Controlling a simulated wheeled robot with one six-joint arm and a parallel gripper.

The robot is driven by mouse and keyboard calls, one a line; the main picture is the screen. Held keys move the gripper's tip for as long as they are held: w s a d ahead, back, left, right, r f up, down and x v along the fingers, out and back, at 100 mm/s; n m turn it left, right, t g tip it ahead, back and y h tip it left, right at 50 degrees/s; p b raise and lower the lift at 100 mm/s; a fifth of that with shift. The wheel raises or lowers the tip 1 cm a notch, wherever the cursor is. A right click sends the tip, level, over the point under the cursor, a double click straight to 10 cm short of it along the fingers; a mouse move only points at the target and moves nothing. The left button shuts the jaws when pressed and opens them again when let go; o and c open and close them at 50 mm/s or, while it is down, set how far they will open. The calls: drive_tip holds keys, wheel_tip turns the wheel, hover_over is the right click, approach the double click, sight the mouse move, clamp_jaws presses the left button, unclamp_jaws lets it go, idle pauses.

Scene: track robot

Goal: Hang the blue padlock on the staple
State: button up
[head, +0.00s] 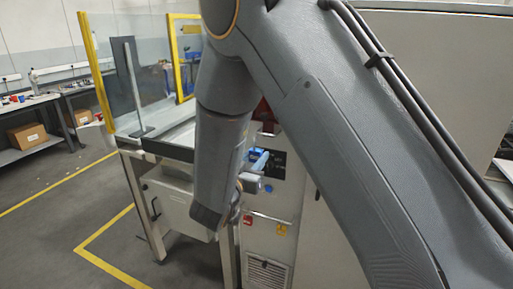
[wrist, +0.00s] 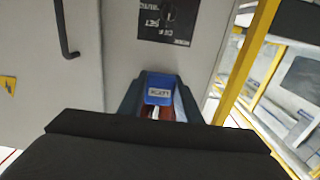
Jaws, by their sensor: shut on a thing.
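The blue padlock (wrist: 160,90) sits between the two dark teal fingers of my gripper (wrist: 157,100) in the wrist view, with a pale label facing the camera. My gripper is shut on it. A small whitish piece and a red patch show just below the padlock; I cannot tell what they belong to. I cannot make out the staple, nor whether the padlock touches anything.
A black switch panel (wrist: 168,20) with white lettering is on the grey cabinet (wrist: 115,50) close ahead. A dark door handle (wrist: 65,35) is at left. Yellow-framed guarding (wrist: 245,60) stands at right. The floor (head: 60,225) at left is clear.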

drive_tip(key=shift+w, duration=0.55)
drive_tip(key=shift+b+x, duration=1.5)
drive_tip(key=shift+x, duration=2.75)
drive_tip(key=shift+f+b, duration=0.4)
drive_tip(key=shift+f, duration=0.4)
drive_tip(key=o, duration=1.2)
drive_tip(key=shift+c, duration=0.2)
